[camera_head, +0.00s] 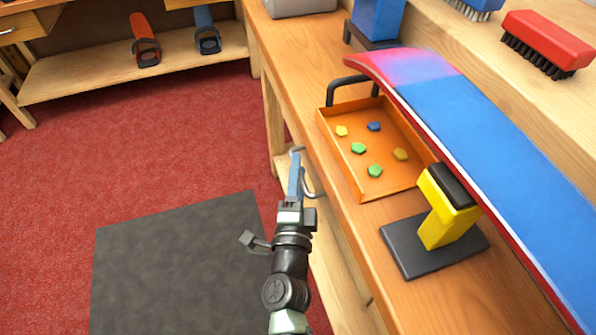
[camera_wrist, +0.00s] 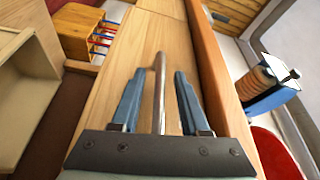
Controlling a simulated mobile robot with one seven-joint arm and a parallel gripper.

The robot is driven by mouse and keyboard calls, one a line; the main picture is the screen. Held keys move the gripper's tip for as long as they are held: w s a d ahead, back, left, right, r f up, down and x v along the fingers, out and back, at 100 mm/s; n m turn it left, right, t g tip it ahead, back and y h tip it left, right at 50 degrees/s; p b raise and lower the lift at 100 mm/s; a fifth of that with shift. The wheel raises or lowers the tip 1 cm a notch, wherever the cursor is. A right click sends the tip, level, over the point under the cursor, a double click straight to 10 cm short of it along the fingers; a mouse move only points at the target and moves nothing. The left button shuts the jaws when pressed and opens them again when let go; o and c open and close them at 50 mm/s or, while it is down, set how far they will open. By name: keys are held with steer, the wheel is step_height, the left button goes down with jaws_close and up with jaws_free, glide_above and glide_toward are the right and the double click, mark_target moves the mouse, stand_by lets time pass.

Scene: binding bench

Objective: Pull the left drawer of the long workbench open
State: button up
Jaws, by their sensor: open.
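The long workbench (camera_head: 330,90) runs along the right of the head view, its front edge beside my arm. A grey curved drawer handle (camera_head: 312,185) stands out from its front, partly behind my gripper (camera_head: 295,160). In the wrist view, the handle (camera_wrist: 159,70) is a metal bar running between the two blue fingers of my gripper (camera_wrist: 155,78). The fingers are open, one on each side of the bar, with gaps visible. Behind it is the pale wooden drawer front (camera_wrist: 135,45). The drawer's edges are mostly hidden in the head view, so I cannot tell how far out it is.
An orange tray (camera_head: 345,160) with several coloured pieces, a yellow stand (camera_head: 445,215) and a blue-red snowboard (camera_head: 490,150) are on the bench. Red carpet (camera_head: 160,140) and a dark mat (camera_head: 170,270) lie left of my arm, clear. A low shelf (camera_head: 100,75) stands behind.

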steer(key=shift+w, duration=0.15)
jaws_close()
stand_by(1.4)
